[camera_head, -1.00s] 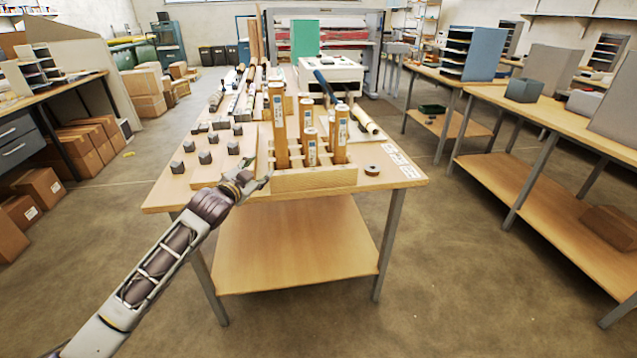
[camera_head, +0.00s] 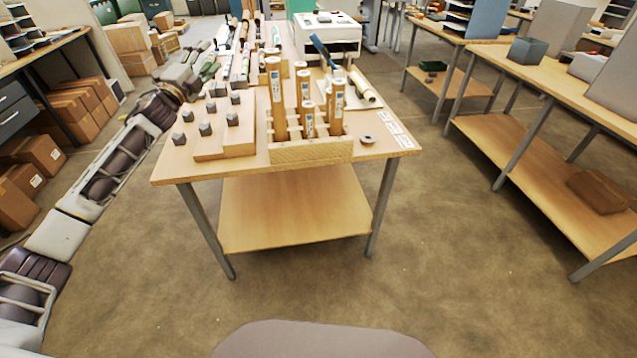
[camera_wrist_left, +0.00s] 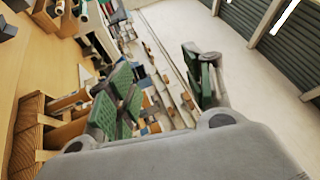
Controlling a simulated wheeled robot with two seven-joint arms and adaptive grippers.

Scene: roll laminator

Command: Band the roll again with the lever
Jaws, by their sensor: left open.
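A white machine (camera_head: 325,28) with a dark blue lever (camera_head: 324,52) stands toward the back of the table (camera_head: 290,182). A pale roll (camera_head: 364,84) lies beside it on the right. Several tan rolls with labels stand upright in a wooden rack (camera_head: 310,152) at the front edge. More long rolls (camera_head: 240,68) lie at the back left. My left gripper (camera_head: 208,66) is open beside them at the table's left edge. In the left wrist view its green-padded fingers (camera_wrist_left: 162,92) are apart, with rolls visible beyond. I cannot tell which roll the task means. My right gripper is not in view.
A wooden block with several grey cubes (camera_head: 226,143) sits at the front left of the table. A small dark ring (camera_head: 367,141) and white labels (camera_head: 394,129) lie at the front right. Cardboard boxes (camera_head: 85,98) stand at the left.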

